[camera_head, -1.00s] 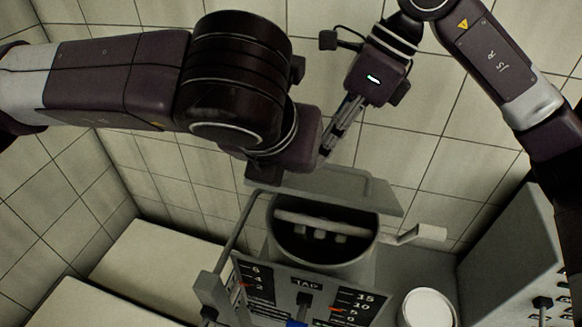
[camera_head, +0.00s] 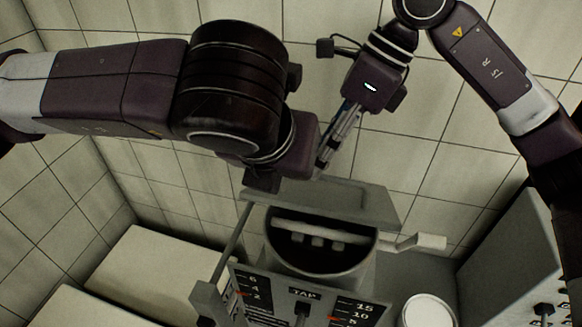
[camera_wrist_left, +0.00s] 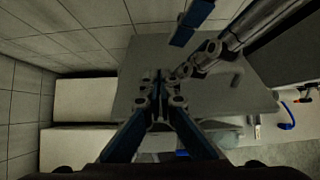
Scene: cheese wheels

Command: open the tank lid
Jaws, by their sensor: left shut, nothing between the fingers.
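The grey tank (camera_head: 320,262) stands low in the middle of the head view. Its lid (camera_head: 375,203) is tilted up at the back of the rim, and the dark inside with a light crossbar shows below it.
A panel with scales (camera_head: 300,296) is at the tank's front. A pale handle (camera_head: 425,242) sticks out at its right. A white round container (camera_head: 428,310) and a grey cabinet (camera_head: 515,265) stand at right. Pale boxes (camera_head: 150,270) are at left; tiled walls lie behind.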

